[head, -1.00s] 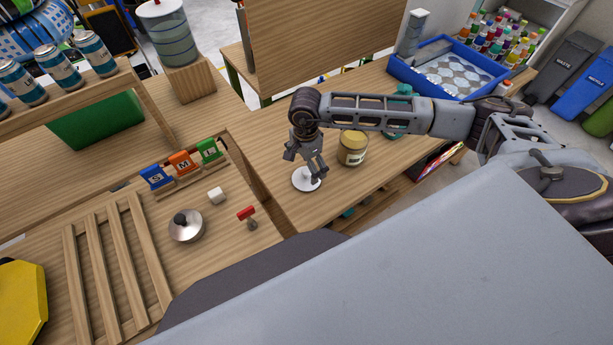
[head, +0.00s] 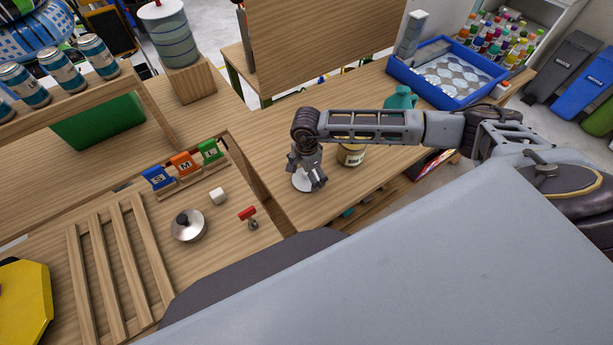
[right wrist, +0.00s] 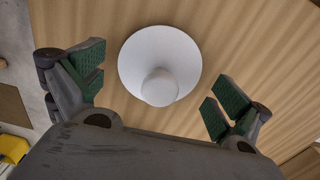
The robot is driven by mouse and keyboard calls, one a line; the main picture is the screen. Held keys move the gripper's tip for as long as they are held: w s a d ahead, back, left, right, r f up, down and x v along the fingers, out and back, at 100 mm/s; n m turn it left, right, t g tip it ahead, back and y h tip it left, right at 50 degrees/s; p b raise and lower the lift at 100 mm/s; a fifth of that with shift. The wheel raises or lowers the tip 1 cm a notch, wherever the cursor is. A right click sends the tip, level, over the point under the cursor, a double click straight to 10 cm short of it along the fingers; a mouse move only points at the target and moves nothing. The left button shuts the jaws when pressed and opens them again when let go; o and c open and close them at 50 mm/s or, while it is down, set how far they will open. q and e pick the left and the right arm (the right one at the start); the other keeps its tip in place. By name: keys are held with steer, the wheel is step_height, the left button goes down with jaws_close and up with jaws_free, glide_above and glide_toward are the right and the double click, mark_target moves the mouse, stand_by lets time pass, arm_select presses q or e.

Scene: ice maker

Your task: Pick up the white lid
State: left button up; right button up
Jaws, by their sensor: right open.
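The white lid (right wrist: 160,58) is a round disc with a knob on top. It lies on the wooden table, and in the head view its edge (head: 299,184) shows partly behind my right gripper (head: 314,182). My right gripper also shows in the right wrist view (right wrist: 158,88). It is open, with its green-padded fingers spread on either side of the lid and apart from it. The knob lies between the fingers in that view. My left gripper is not in view.
A tan jar (head: 351,155) stands close to the right of my right gripper. A teal object (head: 401,98) and a blue tray (head: 397,72) are farther back. A silver lid-like object (head: 188,226) and a red-handled item (head: 248,214) lie on the left table.

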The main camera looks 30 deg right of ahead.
steer(key=shift+f, duration=0.3)
steer(key=shift+c, duration=0.3)
